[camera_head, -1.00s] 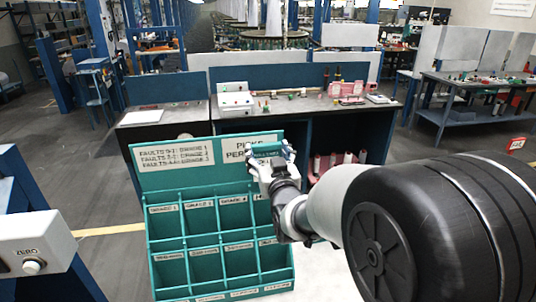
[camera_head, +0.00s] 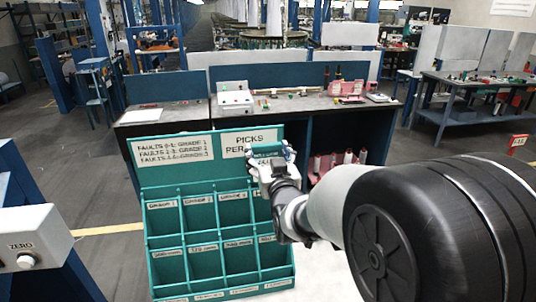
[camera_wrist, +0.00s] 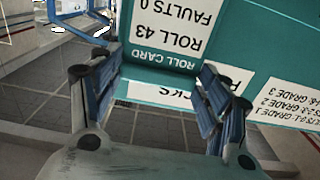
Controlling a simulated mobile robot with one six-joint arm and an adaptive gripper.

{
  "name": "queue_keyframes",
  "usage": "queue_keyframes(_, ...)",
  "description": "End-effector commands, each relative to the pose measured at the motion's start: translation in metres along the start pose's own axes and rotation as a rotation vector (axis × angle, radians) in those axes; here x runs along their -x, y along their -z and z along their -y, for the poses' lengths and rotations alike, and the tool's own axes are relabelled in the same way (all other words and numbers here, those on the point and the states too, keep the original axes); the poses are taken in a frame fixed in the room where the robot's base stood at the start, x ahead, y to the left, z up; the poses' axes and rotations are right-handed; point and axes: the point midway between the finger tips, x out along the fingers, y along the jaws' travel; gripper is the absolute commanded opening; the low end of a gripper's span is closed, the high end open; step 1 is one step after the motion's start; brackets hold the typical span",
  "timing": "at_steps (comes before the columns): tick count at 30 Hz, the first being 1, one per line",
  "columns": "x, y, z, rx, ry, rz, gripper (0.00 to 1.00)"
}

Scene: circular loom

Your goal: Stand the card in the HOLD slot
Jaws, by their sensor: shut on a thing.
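The roll card (camera_wrist: 172,52) shows in the wrist view, upside down, with a teal header reading ROLL CARD and a white face with ROLL 43 and FAULTS 0. My gripper (camera_wrist: 160,98) is shut on it, with the card between the two blue-padded fingers. In the head view my gripper (camera_head: 268,158) is in front of the upper right of a teal rack (camera_head: 135,175), over its PICKS PER sign (camera_head: 250,140). The rack has two rows of open slots. Several upper labels read GRADE. I cannot read a HOLD label; my arm hides the upper right slot.
A grey box with a ZERO knob (camera_head: 27,261) stands at the left. Behind the rack is a workbench (camera_head: 300,107) with a white device (camera_head: 236,98) and small items. Another bench (camera_head: 470,85) stands at the right. Grey floor (camera_head: 95,190) shows left of the rack.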

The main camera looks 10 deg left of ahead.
Motion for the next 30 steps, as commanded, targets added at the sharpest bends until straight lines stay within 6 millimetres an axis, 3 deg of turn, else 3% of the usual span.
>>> queue_keyframes(23, 0.000, -0.037, 0.000, 0.000, 0.000, -0.001, 0.41)
queue_keyframes(24, 0.000, -0.035, 0.000, 0.000, 0.000, -0.001, 0.73)
queue_keyframes(30, 0.000, -0.034, 0.000, 0.000, 0.000, -0.001, 0.86)
